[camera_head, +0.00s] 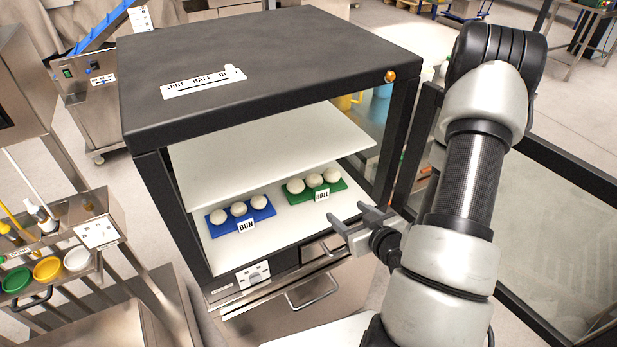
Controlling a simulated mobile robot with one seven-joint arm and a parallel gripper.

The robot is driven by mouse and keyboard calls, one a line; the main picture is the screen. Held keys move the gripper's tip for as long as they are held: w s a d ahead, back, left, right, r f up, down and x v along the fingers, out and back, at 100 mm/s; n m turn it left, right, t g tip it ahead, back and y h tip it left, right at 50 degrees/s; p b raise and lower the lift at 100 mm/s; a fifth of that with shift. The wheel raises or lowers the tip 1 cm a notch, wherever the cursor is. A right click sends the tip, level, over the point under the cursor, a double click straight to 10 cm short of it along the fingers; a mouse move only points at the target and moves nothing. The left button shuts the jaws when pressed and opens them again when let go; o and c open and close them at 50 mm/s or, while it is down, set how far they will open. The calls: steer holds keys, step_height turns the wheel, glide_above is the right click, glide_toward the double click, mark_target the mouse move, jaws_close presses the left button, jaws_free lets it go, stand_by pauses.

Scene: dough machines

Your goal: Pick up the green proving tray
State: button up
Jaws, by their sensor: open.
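The green proving tray (330,193) lies on the lower white shelf inside the dark cabinet, toward the right. It bears three pale dough balls and a white label that reads like "ROLL". A blue tray (261,214) with three dough balls and a label reading like "BUN" lies to its left. My gripper (337,223) is open and empty at the cabinet's front opening, in front of the green tray and a little apart from it in the picture. The exact gap in depth cannot be told.
An empty upper shelf (260,150) hangs above the trays. The cabinet (250,60) has a dark top and side frame. Its glazed door (540,220) stands open at the right, behind my arm. A steel rack with coloured cups (47,268) stands at the left.

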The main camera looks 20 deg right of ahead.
steer(key=b, duration=1)
glide_toward(323, 190)
steer(key=shift+m+t, duration=0.3)
steer(key=w+f+b, duration=0.2)
steer(key=w, duration=0.1)
steer(key=shift+w+a+f, duration=0.15)
steer(key=shift+a+f, duration=0.05)
steer(key=shift+a, duration=0.2)
steer(key=shift+d+b+x, duration=0.2)
steer(key=shift+b+x, duration=0.45)
steer(key=shift+x, duration=2.05)
steer(key=shift+c, duration=0.2)
steer(key=c, duration=1.1)
steer(key=shift+r, duration=0.1)
steer(key=shift+c, duration=1.1)
steer(key=shift+r, duration=0.1)
